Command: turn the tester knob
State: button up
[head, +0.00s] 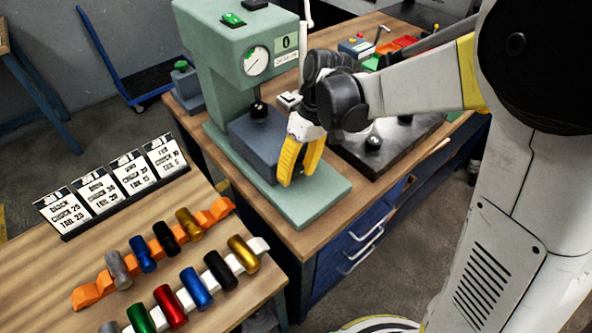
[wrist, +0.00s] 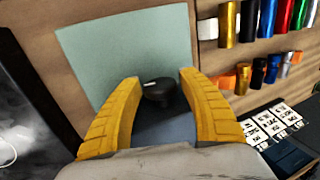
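The tester (head: 214,60) is a green machine with a round dial (head: 256,61) and a small display reading 0 (head: 287,43). A blue-grey block (head: 250,140) stands on its green base plate (head: 312,203). In the wrist view a black knob (wrist: 158,90) lies between my yellow fingers, with the block (wrist: 165,128) below it and the base plate (wrist: 120,50) beyond. My gripper (head: 298,170) is open in front of the block; it also shows in the wrist view (wrist: 160,78). Gaps show on both sides of the knob. In the head view my gripper seems to hide the knob.
A wooden bench (head: 30,262) at lower left bears several coloured cylinders on an orange rack (head: 90,293) and a white rack (head: 258,246), with printed cards (head: 100,186) behind. A dark plate with black knobs (head: 400,140) lies right of the tester.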

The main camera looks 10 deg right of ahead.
jog(key=shift+o, duration=0.3)
jog(key=v, duration=1.2)
jog(key=shift+o, duration=0.2)
